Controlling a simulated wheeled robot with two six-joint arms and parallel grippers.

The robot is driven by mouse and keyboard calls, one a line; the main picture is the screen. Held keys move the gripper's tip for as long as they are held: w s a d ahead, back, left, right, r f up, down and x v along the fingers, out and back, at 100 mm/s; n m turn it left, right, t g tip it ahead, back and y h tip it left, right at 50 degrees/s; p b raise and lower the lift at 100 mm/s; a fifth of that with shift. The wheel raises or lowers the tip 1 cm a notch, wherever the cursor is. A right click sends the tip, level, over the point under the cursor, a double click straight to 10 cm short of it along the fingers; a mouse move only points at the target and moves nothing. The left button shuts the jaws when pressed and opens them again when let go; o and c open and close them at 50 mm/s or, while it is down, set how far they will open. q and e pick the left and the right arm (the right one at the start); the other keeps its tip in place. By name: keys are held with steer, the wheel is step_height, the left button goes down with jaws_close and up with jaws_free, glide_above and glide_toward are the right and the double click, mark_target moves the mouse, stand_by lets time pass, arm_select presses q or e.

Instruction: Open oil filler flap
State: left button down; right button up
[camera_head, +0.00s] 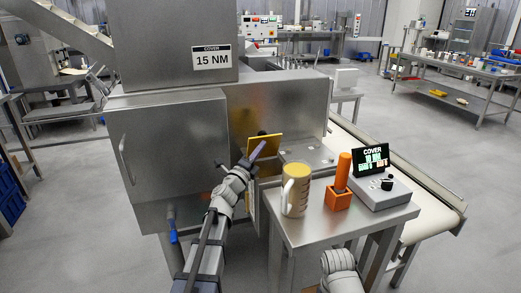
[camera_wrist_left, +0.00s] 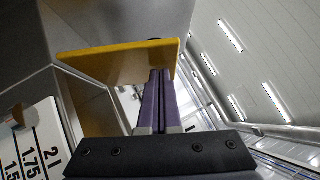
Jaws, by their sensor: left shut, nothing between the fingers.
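The yellow-edged flap (camera_head: 266,145) sits on the front of the steel machine, low at its right side. It also shows in the wrist view (camera_wrist_left: 105,62) as a tilted panel with a thick yellow edge. My left gripper (camera_head: 258,150) is at the flap, its purple fingers shut with nothing between them. In the wrist view the fingertips (camera_wrist_left: 160,74) overlap the flap's right part; I cannot tell whether they touch it. Whatever lies behind the flap is hidden. My right gripper is out of view.
A small steel table (camera_head: 335,222) at the right holds a measuring jug (camera_head: 296,196) with yellow contents, an orange-handled tool in an orange block (camera_head: 338,199), and a control box (camera_head: 383,190) with a display. A white scale plate (camera_wrist_left: 38,140) is at left in the wrist view.

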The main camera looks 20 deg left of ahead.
mark_target(257, 141)
arm_select(q)
steer(key=shift+w+a+r, duration=0.1)
steer(key=shift+w+r, duration=0.1)
steer(key=shift+w+a+r+p, duration=0.6)
steer(key=shift+w+r+p, duration=0.05)
steer(key=shift+w+p, duration=0.25)
steer(key=shift+w+a+r, duration=0.15)
steer(key=shift+w+a, duration=0.2)
steer(key=shift+w, duration=0.15)
steer(key=shift+w+a+r, duration=0.15)
steer(key=shift+w+a, duration=0.2)
steer(key=shift+w, duration=0.15)
steer(key=shift+s, duration=0.1)
